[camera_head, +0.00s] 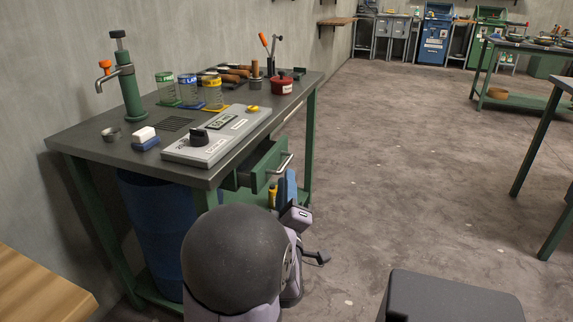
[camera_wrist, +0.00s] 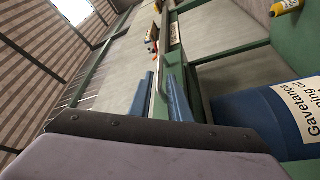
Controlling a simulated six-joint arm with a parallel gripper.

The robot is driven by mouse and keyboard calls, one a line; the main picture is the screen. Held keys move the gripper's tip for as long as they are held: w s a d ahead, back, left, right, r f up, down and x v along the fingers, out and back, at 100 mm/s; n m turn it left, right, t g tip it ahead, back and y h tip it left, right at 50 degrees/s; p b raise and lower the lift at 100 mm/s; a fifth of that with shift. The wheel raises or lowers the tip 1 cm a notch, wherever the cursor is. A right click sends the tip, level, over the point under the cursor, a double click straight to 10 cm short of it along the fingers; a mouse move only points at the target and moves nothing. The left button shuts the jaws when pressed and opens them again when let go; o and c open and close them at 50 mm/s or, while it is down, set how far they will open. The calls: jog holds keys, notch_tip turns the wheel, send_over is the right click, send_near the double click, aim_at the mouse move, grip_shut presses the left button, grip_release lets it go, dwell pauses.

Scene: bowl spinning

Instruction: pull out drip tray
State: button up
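A green drawer-like tray (camera_head: 260,165) with a pale bar handle (camera_head: 285,163) sticks partly out from under the workbench's right side in the head view. I take it for the drip tray. My gripper (camera_head: 286,178) has blue fingers pointing up, close below that handle. In the wrist view, my gripper's two blue fingers (camera_wrist: 163,82) stand apart with a gap between them. A long pale bar or edge (camera_wrist: 160,60) runs through that gap. I cannot tell whether it is the handle, or whether either finger touches it. My arm hides part of the bench's lower shelf.
The grey workbench (camera_head: 90,145) carries a green pump, a control box (camera_head: 215,140), cups and a red pot (camera_head: 282,84). A blue drum (camera_head: 150,230) stands underneath; a labelled blue drum (camera_wrist: 290,115) fills the wrist view's right. Floor right of the bench is clear.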

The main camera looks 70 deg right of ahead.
aim_at(287, 162)
jog(key=shift+d, duration=0.1)
jog(key=shift+b+x, duration=0.4)
jog(key=shift+x, duration=3.2)
jog(key=shift+c, duration=0.3)
grip_shut()
